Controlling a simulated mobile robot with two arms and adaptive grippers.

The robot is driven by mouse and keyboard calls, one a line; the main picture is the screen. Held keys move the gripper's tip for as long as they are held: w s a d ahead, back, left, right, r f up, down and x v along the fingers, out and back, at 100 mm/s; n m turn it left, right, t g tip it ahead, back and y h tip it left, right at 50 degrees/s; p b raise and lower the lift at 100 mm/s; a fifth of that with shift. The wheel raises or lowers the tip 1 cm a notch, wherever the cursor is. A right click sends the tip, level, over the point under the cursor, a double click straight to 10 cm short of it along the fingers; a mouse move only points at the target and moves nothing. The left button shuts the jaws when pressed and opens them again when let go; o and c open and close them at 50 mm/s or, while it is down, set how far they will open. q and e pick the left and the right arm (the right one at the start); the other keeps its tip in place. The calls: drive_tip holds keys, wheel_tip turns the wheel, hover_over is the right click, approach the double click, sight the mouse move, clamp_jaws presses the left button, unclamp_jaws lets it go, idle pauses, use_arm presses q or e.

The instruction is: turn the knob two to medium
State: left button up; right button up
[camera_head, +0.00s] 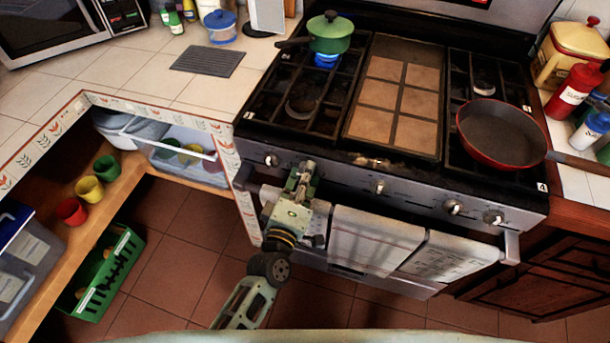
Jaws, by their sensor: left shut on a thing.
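The stove's front panel carries a row of knobs. The leftmost knob (272,160) is bare, and more knobs show at the middle (378,186) and toward the right (453,207). My left gripper (305,168) is at the panel just right of the leftmost knob, shut on the second knob from the left, which its fingers hide. I cannot read that knob's angle. A blue flame (326,60) burns under the green pot (330,36) on the back left burner. My right gripper is out of view.
The oven handle (510,248) and hanging towels (375,238) are below and right of my left gripper. A red pan (500,134) sits on the right burner, its handle past the stove edge. Open shelves with cups (90,188) stand at left.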

use_arm(q)
drive_tip(key=o, duration=1.1)
drive_tip(key=shift+s+d+r, duration=0.1)
drive_tip(key=shift+d+r, duration=0.1)
drive_tip(key=shift+c, duration=0.2)
drive_tip(key=shift+a+f, duration=0.1)
drive_tip(key=shift+s+a, duration=0.1)
drive_tip(key=shift+s, duration=0.15)
drive_tip(key=v, duration=1.1)
drive_tip(key=shift+s, duration=0.2)
